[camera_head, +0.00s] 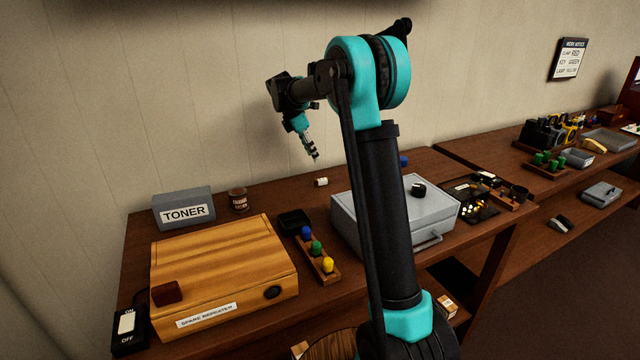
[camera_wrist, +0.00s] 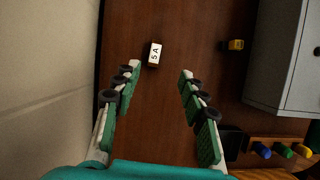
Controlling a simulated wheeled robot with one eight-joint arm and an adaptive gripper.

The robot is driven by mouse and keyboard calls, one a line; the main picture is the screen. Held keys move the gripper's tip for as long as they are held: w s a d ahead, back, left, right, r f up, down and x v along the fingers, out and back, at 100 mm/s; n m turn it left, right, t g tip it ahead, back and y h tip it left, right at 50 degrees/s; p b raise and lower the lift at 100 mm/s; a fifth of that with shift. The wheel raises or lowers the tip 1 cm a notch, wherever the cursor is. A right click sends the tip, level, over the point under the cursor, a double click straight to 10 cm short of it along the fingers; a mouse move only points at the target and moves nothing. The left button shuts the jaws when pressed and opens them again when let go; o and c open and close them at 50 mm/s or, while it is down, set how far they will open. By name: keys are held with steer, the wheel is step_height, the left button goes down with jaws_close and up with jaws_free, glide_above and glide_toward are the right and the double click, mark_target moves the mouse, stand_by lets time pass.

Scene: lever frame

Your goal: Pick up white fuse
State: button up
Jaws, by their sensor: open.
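The white fuse (camera_head: 321,182) lies on the dark wooden bench near the back wall, left of the grey metal case. In the wrist view the white fuse (camera_wrist: 155,54) shows a "5 A" label on its upper face. My gripper (camera_head: 314,157) is above the bench near the fuse, pointing down. In the wrist view my gripper (camera_wrist: 161,70) is open and empty. Its two fingers are spread apart, and the fuse appears just beyond the fingertips, nearer the left one. No contact with the fuse shows.
The grey case (camera_head: 350,222) stands right of the fuse. A black tray (camera_head: 293,222) and a rack of coloured knobs (camera_head: 318,262) lie nearer. A brown jar (camera_head: 238,198) and TONER box (camera_head: 183,209) stand left. A small yellow-and-dark item (camera_wrist: 235,45) lies right of the fuse.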

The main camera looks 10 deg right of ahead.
glide_above(322, 179)
steer(key=s+a, duration=0.1)
steer(key=a, duration=0.1)
steer(key=f, duration=0.6)
steer(key=shift+d, duration=0.25)
steer(key=f, duration=0.3)
steer(key=w+f, duration=0.1)
steer(key=shift+d+f, duration=0.25)
steer(key=shift+d, duration=0.05)
steer(key=shift+d+f, duration=0.15)
steer(key=shift+f, duration=0.3)
jaws_close()
steer(key=shift+r, duration=0.1)
